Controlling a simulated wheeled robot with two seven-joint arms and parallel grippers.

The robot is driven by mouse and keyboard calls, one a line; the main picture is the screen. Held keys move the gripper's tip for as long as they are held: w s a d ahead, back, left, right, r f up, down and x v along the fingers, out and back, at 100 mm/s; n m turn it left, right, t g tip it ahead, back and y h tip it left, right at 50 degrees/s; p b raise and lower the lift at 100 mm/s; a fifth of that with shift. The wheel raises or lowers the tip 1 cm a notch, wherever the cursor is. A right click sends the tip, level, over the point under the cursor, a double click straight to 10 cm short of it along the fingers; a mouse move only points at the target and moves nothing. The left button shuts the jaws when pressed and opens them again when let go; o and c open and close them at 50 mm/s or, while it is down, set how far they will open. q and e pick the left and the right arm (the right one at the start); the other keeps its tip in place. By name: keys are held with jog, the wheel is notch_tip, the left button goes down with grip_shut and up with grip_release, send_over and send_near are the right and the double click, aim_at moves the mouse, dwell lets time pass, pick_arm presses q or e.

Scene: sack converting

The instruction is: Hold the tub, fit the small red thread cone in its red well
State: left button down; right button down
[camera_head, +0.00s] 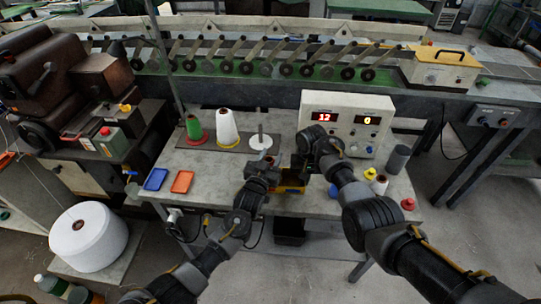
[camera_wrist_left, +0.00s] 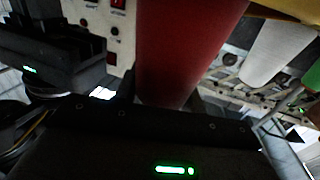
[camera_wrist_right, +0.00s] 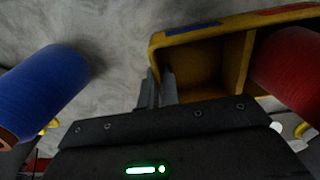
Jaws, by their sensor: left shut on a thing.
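The yellow tub (camera_head: 290,189) is on the table between my arms, largely hidden. In the right wrist view its yellow rim (camera_wrist_right: 199,37), a divider and an empty well show. My right gripper (camera_wrist_right: 158,88) has its fingers close together on either side of the tub wall at a corner. The red thread cone (camera_wrist_left: 185,50) stands large in the left wrist view, and my left gripper (camera_wrist_left: 160,95) is shut on it. It also shows in the right wrist view (camera_wrist_right: 292,68) beside the divider, over the tub's right part. Its lower end and the red well are hidden.
A blue cone (camera_wrist_right: 42,92) stands left of the tub in the right wrist view. Green (camera_head: 194,128) and white (camera_head: 227,128) cones stand behind, near a control box (camera_head: 345,120). A grey cylinder (camera_head: 398,159) stands right. Blue and orange trays (camera_head: 182,181) lie left.

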pick_arm(q)
jog(key=shift+f, duration=0.75)
jog(key=c, duration=0.8)
grip_release()
jog(key=shift+o, duration=0.2)
jog(key=shift+s+f, duration=0.1)
jog(key=v, duration=1.1)
jog(key=shift+s+a, duration=0.2)
jog(key=shift+s, duration=0.2)
pick_arm(e)
jog(key=c, duration=1.5)
grip_release()
jog(key=shift+c, duration=0.2)
